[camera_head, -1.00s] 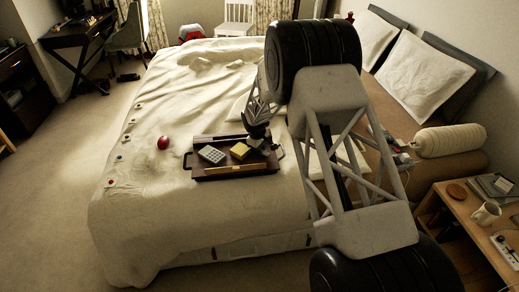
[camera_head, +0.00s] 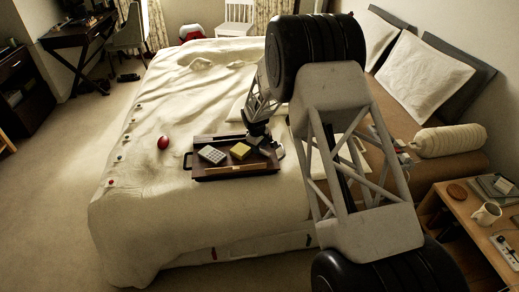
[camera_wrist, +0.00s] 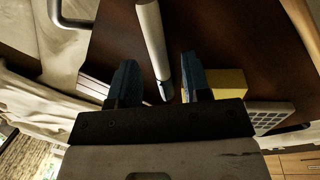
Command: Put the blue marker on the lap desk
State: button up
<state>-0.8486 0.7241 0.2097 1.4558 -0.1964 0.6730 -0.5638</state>
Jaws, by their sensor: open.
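The lap desk (camera_head: 225,175) is a dark brown tray with metal side handles, lying on the bed; its brown surface fills the middle of the wrist view (camera_wrist: 110,40). My gripper (camera_head: 257,138) is low over its back right part. In the wrist view my gripper (camera_wrist: 158,82) is open, its two blue-grey fingers apart. A white-barrelled marker with a dark bluish tip (camera_wrist: 154,42) lies between the fingers, over the brown surface. I cannot tell whether it touches a finger or the desk. In the head view the marker is not clearly visible.
On the lap desk are a calculator (camera_head: 212,154), a yellow block (camera_head: 240,150) and a thin yellowish strip (camera_head: 224,170) along the front. A red ball (camera_head: 163,142) lies on the bed to the left. A nightstand (camera_head: 475,225) with a mug stands at right.

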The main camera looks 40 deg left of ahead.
notch_tip(320, 180, up, 10)
jog(key=s, duration=0.1)
jog(key=shift+s, duration=0.25)
jog(key=shift+r, duration=0.1)
dwell(0.9)
